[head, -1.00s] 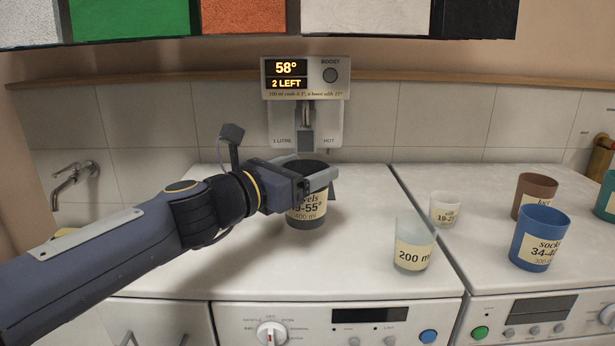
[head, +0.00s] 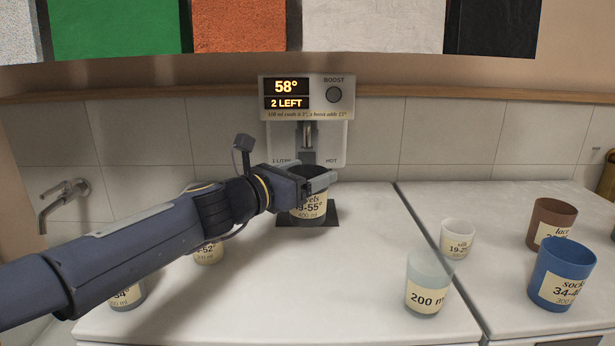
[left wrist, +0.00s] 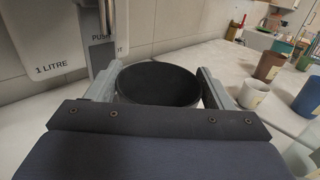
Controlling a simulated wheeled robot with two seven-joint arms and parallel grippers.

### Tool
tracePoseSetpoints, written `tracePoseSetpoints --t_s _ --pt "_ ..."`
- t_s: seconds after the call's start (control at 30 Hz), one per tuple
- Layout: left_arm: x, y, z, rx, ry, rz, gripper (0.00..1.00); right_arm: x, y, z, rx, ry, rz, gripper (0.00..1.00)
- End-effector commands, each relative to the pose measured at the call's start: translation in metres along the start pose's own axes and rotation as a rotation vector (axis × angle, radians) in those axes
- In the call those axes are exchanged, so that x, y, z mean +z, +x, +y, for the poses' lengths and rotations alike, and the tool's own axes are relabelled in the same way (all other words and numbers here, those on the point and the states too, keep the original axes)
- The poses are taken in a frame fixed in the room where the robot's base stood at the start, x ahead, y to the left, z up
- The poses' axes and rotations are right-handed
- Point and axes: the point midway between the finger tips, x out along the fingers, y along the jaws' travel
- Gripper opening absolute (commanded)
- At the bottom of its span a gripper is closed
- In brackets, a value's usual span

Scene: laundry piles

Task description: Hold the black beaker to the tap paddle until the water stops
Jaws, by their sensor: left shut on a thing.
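The black beaker (head: 309,209) has a cream label reading 19-55° and 400 ml, partly covered. My left gripper (head: 318,180) is shut on it near the rim. The beaker is upright over a dark pad under the tap unit (head: 346,112). In the left wrist view the beaker (left wrist: 158,84) sits between the fingers (left wrist: 160,90), and its visible inside is dark. The tap paddle (left wrist: 104,58), marked PUSH, is just behind the rim; I cannot tell whether they touch. The display (head: 286,94) reads 58° and 2 LEFT. My right gripper is not in view.
A clear 200 ml beaker (head: 428,285) and a small whitish cup (head: 457,240) stand to the right. Brown (head: 551,222) and blue (head: 563,272) cups stand farther right. Two labelled cups are partly hidden by my left arm. A wall tap (head: 62,198) is at left.

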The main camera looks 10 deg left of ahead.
Motion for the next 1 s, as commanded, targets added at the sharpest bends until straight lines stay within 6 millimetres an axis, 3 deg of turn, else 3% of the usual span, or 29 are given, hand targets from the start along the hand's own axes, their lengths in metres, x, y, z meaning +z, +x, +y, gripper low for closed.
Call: tracePoseSetpoints --t_s 0.4,1.0 --pt "0.002 0.031 0.032 0.000 0.000 0.000 0.52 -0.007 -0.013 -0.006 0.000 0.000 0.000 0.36" --pt "0.002 0.045 0.046 0.000 0.000 0.000 0.52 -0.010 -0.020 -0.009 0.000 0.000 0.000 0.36"
